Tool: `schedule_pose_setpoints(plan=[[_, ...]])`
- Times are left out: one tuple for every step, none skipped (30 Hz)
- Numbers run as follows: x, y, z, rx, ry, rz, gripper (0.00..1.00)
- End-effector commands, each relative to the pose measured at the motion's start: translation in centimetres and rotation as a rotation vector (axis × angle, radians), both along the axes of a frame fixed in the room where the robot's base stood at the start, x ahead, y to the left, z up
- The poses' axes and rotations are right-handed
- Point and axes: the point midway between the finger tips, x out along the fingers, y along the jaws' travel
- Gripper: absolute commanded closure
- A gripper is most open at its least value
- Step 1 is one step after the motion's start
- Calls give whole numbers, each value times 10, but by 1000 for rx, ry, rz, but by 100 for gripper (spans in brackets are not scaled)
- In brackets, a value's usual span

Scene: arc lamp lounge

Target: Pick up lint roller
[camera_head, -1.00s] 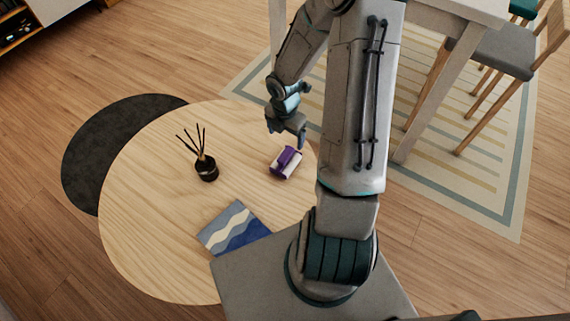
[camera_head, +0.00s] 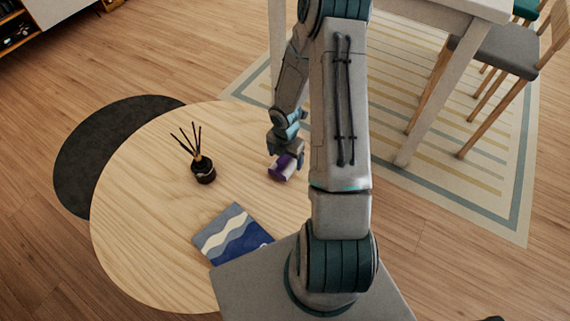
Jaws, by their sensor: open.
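The lint roller (camera_head: 281,169) is a small purple and white cylinder lying on the round wooden table (camera_head: 135,225), near its right edge. My gripper (camera_head: 287,157) is open and right at the lint roller, with its fingers over the upper part of it. The gripper hides part of the roller. I cannot tell whether the fingers touch it.
A dark reed diffuser (camera_head: 204,171) with several sticks stands left of the roller. A blue and white patterned book (camera_head: 233,236) lies nearer on the table. A white table (camera_head: 440,8) and a grey-seated chair (camera_head: 492,52) stand behind at right.

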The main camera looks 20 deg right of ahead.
Motion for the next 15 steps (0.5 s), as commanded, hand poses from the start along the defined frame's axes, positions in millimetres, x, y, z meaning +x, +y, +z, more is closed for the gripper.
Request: schedule_pose_setpoints(plan=[[0, 0, -13, 1, 3, 1, 15], [0, 0, -17, 0, 2, 2, 15], [0, 0, -22, 0, 2, 2, 15], [0, 0, -25, 0, 2, 1, 15], [0, 0, -27, -1, 1, 1, 15], [1, -1, -28, 0, 0, 1, 15], [1, -1, -27, -1, -1, 1, 15], [1, -1, -27, -1, -1, 0, 15], [1, -1, -27, -1, -1, 0, 15], [1, -1, -26, -1, -1, 0, 15], [1, -1, -26, -1, -1, 0, 15], [1, -1, -26, 0, 0, 0, 17], [1, -1, -26, 0, 0, 0, 26], [1, -1, -26, 0, 0, 0, 34], [1, -1, -26, 0, 0, 0, 45]])
